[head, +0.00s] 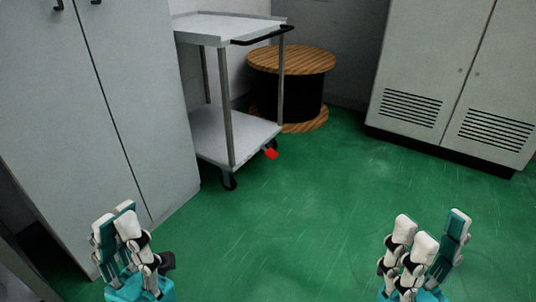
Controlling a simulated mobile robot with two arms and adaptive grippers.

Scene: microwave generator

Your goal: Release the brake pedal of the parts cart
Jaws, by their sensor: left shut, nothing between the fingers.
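The parts cart (225,135) stands at the upper left centre, with a grey top tray, a lower shelf, thin posts and a black handle (262,36) on its right end. Its red brake pedal (271,154) sticks out low at the right end, near a caster. I cannot tell its exact tilt. My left gripper (121,222) is shut and empty at the lower left, well short of the cart. My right gripper (430,232) is at the lower right with its fingers apart, open and empty, far from the pedal.
A grey cabinet (130,110) stands at the left, close beside the cart. A wooden cable spool (290,60) stands behind the cart. A vented cabinet (450,80) stands at the upper right. The green floor (320,210) between my grippers and the pedal is clear.

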